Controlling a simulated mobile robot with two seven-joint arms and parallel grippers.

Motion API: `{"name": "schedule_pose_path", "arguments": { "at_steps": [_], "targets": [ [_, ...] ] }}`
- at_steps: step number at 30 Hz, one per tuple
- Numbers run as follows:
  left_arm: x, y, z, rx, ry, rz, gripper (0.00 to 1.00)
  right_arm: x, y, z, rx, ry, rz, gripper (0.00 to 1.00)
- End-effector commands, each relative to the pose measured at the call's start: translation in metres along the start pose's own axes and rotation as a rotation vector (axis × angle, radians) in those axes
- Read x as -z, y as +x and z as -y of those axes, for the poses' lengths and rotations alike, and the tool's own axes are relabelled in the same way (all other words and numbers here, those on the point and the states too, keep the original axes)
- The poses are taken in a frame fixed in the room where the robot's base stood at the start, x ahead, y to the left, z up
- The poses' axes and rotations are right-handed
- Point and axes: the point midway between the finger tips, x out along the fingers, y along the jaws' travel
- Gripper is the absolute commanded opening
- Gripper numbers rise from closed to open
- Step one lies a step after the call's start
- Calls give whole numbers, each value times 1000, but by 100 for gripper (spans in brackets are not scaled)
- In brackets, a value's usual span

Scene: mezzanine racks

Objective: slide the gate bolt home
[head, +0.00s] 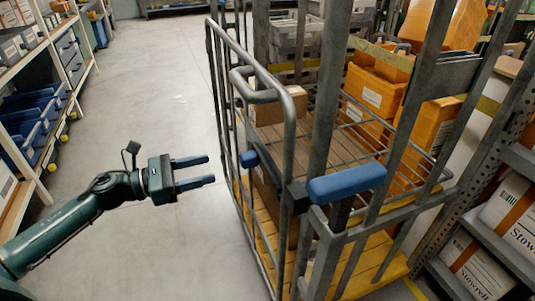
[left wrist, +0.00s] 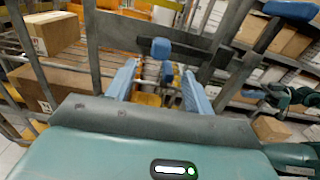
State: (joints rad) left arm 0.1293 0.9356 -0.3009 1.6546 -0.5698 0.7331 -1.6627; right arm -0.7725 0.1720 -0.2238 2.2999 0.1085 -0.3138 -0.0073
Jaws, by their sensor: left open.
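The gate bolt shows as a dark bar with a small blue knob (head: 249,158) on the near side of the cage trolley's gate (head: 290,135). The knob (left wrist: 160,48) and its dark bar also show in the left wrist view, just beyond my fingertips. A larger blue handle (head: 346,183) sits on the trolley frame to the right of the knob. My left gripper (head: 210,170) is open and empty, its fingers pointing right toward the knob with a gap between. In the left wrist view the open fingers (left wrist: 159,72) frame the space below the knob. My right gripper is not seen.
The wheeled cage (head: 218,75) holds a cardboard box (head: 280,106) and orange bins (head: 378,90) stand behind it. Shelving (head: 30,175) with blue bins lines the left. Racks with cartons (head: 478,272) stand at right. The grey floor (head: 160,90) between is clear.

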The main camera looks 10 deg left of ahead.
Motion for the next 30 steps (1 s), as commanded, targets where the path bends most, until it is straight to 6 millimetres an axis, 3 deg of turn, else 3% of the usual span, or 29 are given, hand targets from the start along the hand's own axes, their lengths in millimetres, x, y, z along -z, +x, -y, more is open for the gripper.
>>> {"name": "schedule_pose_path", "arguments": {
  "at_steps": [5, 18, 24, 30],
  "targets": [
    [-3, 19, 0, 3, 9, 2, 53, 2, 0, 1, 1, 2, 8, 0],
    [-4, 107, 0, 2, 5, 3, 53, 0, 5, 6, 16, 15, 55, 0],
    [-2, 126, 0, 0, 4, 1, 53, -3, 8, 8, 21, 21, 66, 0],
    [-1, 130, 0, 0, 3, 0, 53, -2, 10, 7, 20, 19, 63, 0]
  ]
}}
